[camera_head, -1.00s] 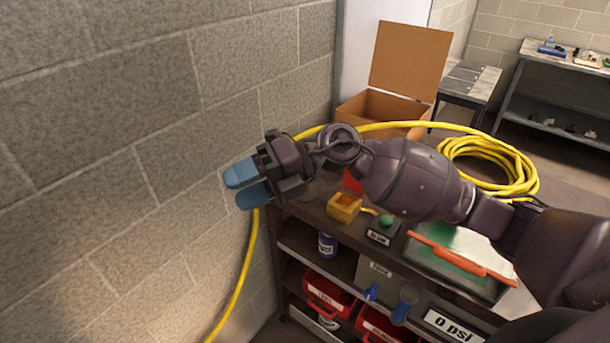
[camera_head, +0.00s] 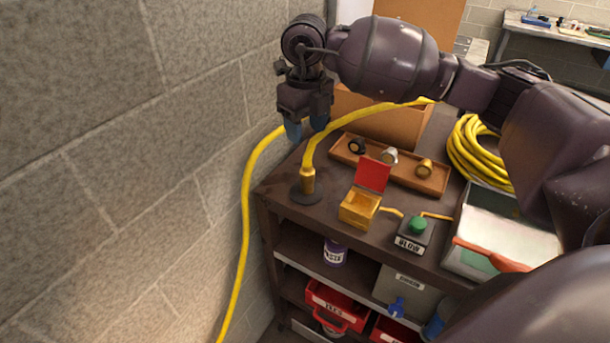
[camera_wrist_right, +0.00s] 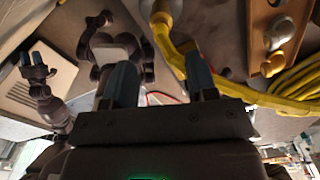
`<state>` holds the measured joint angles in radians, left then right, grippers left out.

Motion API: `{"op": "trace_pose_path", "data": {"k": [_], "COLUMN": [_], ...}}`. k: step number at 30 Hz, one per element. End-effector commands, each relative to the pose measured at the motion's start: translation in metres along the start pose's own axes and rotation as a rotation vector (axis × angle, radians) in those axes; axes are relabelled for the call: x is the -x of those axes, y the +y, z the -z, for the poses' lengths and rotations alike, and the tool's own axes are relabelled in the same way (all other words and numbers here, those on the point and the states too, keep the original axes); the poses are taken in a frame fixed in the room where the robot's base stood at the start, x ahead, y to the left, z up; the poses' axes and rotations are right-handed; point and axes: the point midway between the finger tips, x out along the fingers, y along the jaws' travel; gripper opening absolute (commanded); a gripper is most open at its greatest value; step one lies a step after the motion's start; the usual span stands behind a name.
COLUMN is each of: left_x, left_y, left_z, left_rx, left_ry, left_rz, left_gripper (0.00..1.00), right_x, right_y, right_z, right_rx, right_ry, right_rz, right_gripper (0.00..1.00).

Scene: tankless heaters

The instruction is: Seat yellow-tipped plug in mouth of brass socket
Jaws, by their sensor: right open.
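The yellow-tipped plug (camera_head: 308,181) is the brass-yellow end of a thick yellow hose. It stands upright on a dark round base on the bench top. The brass socket (camera_head: 424,168) sits at the right end of a brown tray, its dark mouth facing outward. My right gripper (camera_head: 306,128) points down above and behind the plug, with its blue fingers apart and nothing between them in the head view. The right wrist view shows the open fingers (camera_wrist_right: 160,82) near the yellow hose (camera_wrist_right: 175,50). My left gripper (camera_wrist_right: 34,65) shows small there; its opening is unclear.
Black (camera_head: 357,147) and silver (camera_head: 389,156) sockets share the tray (camera_head: 403,180). A yellow box (camera_head: 359,209) with its red lid up and a green BLOW button (camera_head: 418,225) stand in front. The hose runs along the grey wall (camera_head: 200,120). Coiled hose (camera_head: 475,155) lies right.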

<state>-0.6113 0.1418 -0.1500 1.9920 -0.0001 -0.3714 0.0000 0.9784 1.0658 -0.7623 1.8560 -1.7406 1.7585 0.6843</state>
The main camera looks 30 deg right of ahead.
Motion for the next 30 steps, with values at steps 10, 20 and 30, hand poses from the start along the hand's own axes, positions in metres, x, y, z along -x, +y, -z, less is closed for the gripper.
{"op": "trace_pose_path", "data": {"k": [10,20,30], "left_x": [-0.003,-0.004,-0.004], "left_y": [0.000,0.000,0.000], "left_z": [0.003,0.008,0.007], "left_rx": [-0.001,-0.003,-0.003], "left_ry": [0.009,0.017,0.015], "left_rz": [-0.001,-0.003,-0.003], "left_gripper": [0.43,0.43,0.43], "right_x": [-0.036,-0.075,-0.085], "right_y": [0.001,0.000,0.000], "right_z": [0.001,0.005,0.004], "right_rx": [0.001,0.002,0.002], "right_ry": [0.001,0.003,0.000], "right_rz": [-0.002,-0.004,-0.003], "right_gripper": [0.52,0.52,0.51]}}
